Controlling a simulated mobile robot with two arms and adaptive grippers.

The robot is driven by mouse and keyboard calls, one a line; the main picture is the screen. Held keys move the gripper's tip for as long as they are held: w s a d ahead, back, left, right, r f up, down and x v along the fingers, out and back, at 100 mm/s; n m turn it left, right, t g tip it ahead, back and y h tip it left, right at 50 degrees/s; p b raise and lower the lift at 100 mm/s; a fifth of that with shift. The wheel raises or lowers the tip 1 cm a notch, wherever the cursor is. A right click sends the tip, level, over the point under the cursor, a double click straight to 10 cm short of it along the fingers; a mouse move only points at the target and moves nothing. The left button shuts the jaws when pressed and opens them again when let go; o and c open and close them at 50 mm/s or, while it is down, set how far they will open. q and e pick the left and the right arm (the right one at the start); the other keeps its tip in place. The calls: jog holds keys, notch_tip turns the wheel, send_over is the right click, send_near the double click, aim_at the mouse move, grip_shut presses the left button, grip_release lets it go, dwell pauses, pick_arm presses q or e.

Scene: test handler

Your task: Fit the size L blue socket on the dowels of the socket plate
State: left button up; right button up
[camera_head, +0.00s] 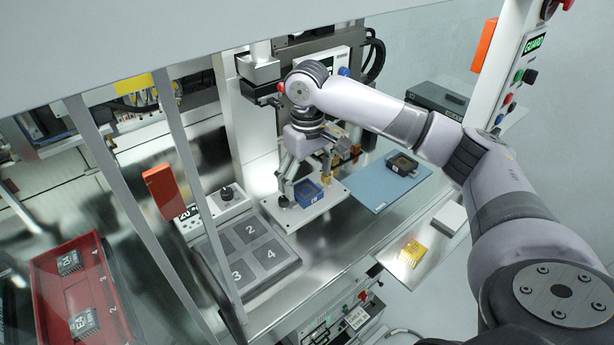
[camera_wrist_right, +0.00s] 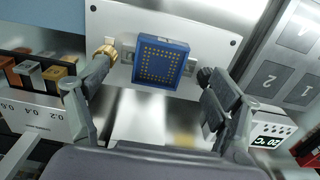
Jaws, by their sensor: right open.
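The blue socket (camera_head: 308,193), square with a field of gold contacts in the wrist view (camera_wrist_right: 162,62), lies on the white socket plate (camera_head: 330,206). The plate also shows in the wrist view (camera_wrist_right: 220,20). I cannot tell whether the socket is seated on the dowels, which are not clearly visible. My right gripper (camera_head: 305,178) is over the plate at the socket. In the wrist view its open fingers (camera_wrist_right: 155,64) stand on either side of the socket, with a visible gap at each side. My left gripper is not in view.
A dark socket (camera_head: 402,165) lies on a blue mat (camera_head: 378,188) to the right. A yellow block (camera_head: 413,252) is nearer the front. A numbered grey tray (camera_head: 272,280) and a red bin (camera_head: 60,300) with chips are left. Machine uprights (camera_head: 205,200) stand between.

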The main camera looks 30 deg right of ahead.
jog(key=shift+r, duration=0.2)
notch_tip(320, 180, up, 12)
jog(key=shift+f, duration=0.15)
jog(key=shift+f, duration=0.1)
dwell(0.6)
